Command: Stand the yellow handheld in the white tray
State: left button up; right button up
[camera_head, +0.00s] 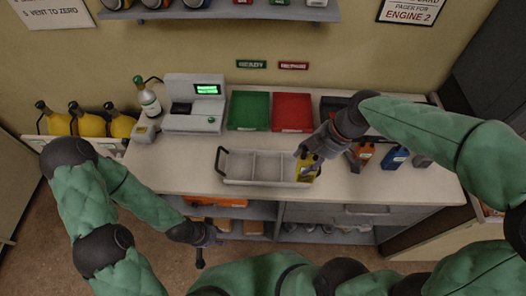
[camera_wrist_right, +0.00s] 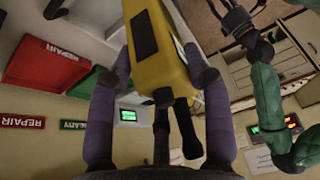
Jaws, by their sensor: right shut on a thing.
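The white tray (camera_head: 222,180) lies on the counter, with dividers making side-by-side compartments and a dark handle at each end. My right gripper (camera_head: 306,160) is shut on the yellow handheld (camera_head: 304,171), at the tray's right compartment. In the right wrist view, the purple fingers of the right gripper (camera_wrist_right: 160,72) clasp the sides of the yellow handheld (camera_wrist_right: 174,55), whose black antenna points back toward the palm. Whether its base touches the tray floor is hidden. My left gripper (camera_head: 212,239) hangs in front of the counter, apart from the tray; its fingers are too small to judge.
Behind the tray are a green bin (camera_head: 249,111), a red bin (camera_head: 292,112) and a grey device with a lit display (camera_head: 206,90). An orange handheld (camera_head: 364,152) and a blue handheld (camera_head: 395,158) stand to the right. The counter left of the tray is clear.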

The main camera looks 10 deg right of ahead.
jog(key=w+a+f+b, duration=0.1)
jog(key=w+a+f, duration=0.7)
jog(key=w+f, duration=0.3)
jog(key=shift+w+f+n+b, duration=0.25)
jog(key=shift+f+n+b, duration=0.15)
jog(key=shift+f, duration=0.2)
jog(key=shift+a, duration=0.1)
jog(key=shift+f, duration=0.15)
jog(key=o, duration=1.4)
